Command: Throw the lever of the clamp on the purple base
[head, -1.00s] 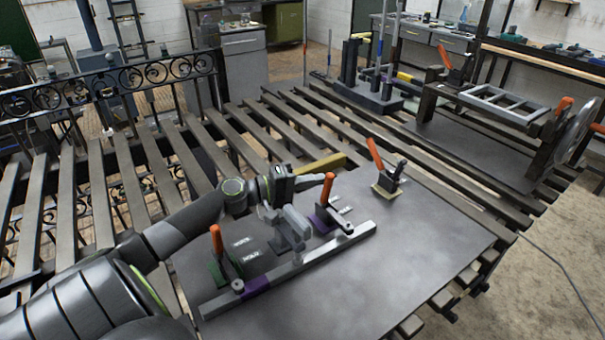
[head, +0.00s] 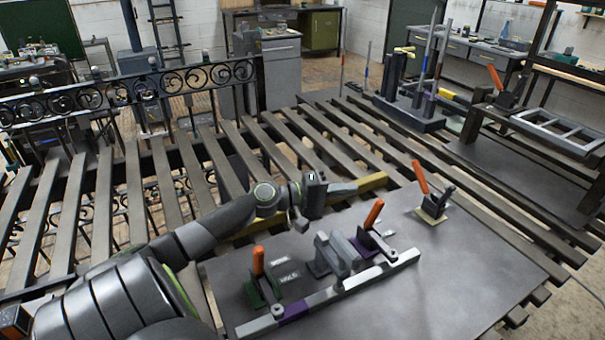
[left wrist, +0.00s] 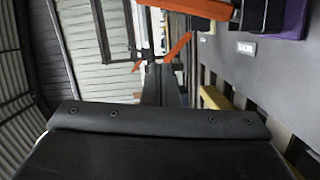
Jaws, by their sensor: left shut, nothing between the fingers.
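The clamp on the purple base (head: 359,250) stands on the dark table plate. Its orange lever (head: 373,214) stands up, leaning a little to the right. Its dark arm points toward the long grey bar (head: 345,288). In the left wrist view an orange lever (left wrist: 190,8) and a purple base (left wrist: 292,20) show at the top right, partly cut off. My left gripper (head: 302,225) is shut and empty, left of the purple-base clamp and apart from its lever. Its fingertips are small and hard to make out. My right gripper is not in view.
A green-base clamp (head: 258,264) with an upright orange lever stands to the left. A grey block (head: 338,254) stands between the two clamps. A yellow-base clamp (head: 432,212) stands at the back right. The plate's right side (head: 470,270) is clear.

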